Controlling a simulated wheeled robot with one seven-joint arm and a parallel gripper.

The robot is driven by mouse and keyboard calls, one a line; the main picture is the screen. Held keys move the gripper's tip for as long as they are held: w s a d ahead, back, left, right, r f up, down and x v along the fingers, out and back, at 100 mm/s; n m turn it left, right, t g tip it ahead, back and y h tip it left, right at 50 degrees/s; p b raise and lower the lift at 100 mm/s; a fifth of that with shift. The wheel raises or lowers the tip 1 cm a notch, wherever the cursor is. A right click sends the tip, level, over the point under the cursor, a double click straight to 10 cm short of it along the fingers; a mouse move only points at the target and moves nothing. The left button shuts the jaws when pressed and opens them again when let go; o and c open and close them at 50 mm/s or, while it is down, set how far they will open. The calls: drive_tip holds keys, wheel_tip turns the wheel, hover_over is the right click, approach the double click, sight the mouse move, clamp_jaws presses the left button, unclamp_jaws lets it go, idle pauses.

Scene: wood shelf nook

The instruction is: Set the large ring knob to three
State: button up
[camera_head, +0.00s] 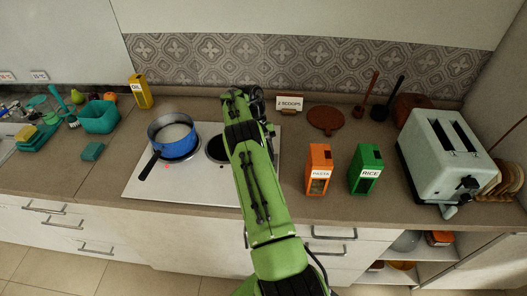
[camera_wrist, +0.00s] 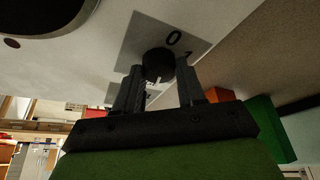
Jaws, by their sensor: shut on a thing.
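In the wrist view a dark round knob (camera_wrist: 158,62) sits on a grey square plate (camera_wrist: 142,32) marked with 0 and 1; other marks are hidden. My gripper (camera_wrist: 160,76) has a finger on each side of the knob and is shut on it. The knob's pointer is not clear, so I cannot tell its setting. In the head view my green arm reaches over the white hob (camera_head: 190,190) and covers the knob area. A blue pot (camera_head: 172,144) with pale contents stands on the left ring. A second dark ring (camera_head: 216,149) is partly hidden by my arm.
Right of the hob stand an orange pasta box (camera_head: 319,170), a green rice box (camera_head: 366,170) and a toaster (camera_head: 440,165). A "2 scoops" card (camera_head: 290,104) stands behind. A teal bin (camera_head: 99,118) and a yellow box (camera_head: 140,91) are at left.

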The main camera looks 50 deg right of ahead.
drive_tip(key=shift+d+m+y, duration=0.1)
drive_tip(key=shift+m+y, duration=0.4)
drive_tip(key=shift+m, duration=0.8)
drive_tip(key=shift+m+t, duration=0.3)
drive_tip(key=o, duration=1)
wheel_tip(320, 180, up, 10)
drive_tip(key=shift+r+p, duration=0.1)
drive_tip(key=shift+p, duration=0.9)
